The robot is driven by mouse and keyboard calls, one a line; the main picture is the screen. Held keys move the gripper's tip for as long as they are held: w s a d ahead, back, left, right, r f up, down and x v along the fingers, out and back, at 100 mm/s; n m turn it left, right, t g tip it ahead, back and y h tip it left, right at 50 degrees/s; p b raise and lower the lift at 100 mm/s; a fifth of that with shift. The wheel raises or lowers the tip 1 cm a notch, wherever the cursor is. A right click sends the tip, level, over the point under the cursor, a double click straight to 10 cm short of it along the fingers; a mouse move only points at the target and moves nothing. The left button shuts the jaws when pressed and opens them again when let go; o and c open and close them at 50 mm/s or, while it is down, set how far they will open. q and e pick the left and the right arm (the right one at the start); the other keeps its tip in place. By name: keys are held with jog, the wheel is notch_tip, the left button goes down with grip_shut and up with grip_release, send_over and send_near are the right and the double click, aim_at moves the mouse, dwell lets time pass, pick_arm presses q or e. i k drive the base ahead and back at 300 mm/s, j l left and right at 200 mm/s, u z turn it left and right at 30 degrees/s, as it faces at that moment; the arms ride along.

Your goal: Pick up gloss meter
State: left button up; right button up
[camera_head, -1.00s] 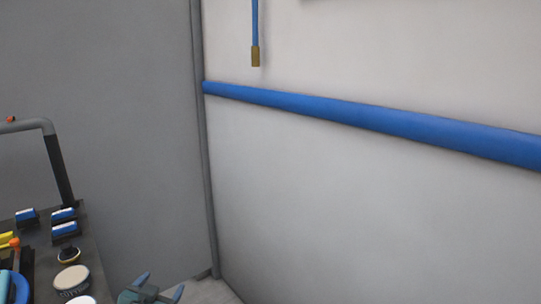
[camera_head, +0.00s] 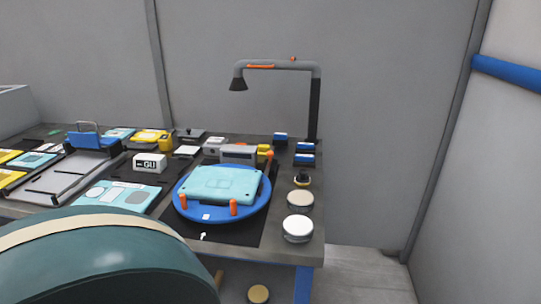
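The gloss meter looks to be the small white box (camera_head: 150,162) with a dark "GU" display on its front. It stands upright on the dark workbench (camera_head: 240,234), left of a blue round turntable (camera_head: 224,217). Its back is hidden. Neither of my grippers shows in the head view.
A light-blue panel (camera_head: 219,183) with orange pegs lies on the turntable. A grey box (camera_head: 238,154) stands behind it. Round tins (camera_head: 298,229) line the bench's right end, near a lamp (camera_head: 318,95). A large teal rounded body (camera_head: 100,265) with a cream stripe fills the lower left.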

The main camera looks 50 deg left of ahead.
aim_at(144, 162)
jog(key=u, duration=1.95)
jog(key=j+z, duration=0.15)
jog(key=z, duration=0.25)
jog(key=i+j+z, duration=0.1)
jog(key=z, duration=0.25)
jog(key=j+z, duration=0.25)
jog(key=z, duration=0.15)
jog(key=j+z, duration=0.4)
jog(key=j, duration=0.65)
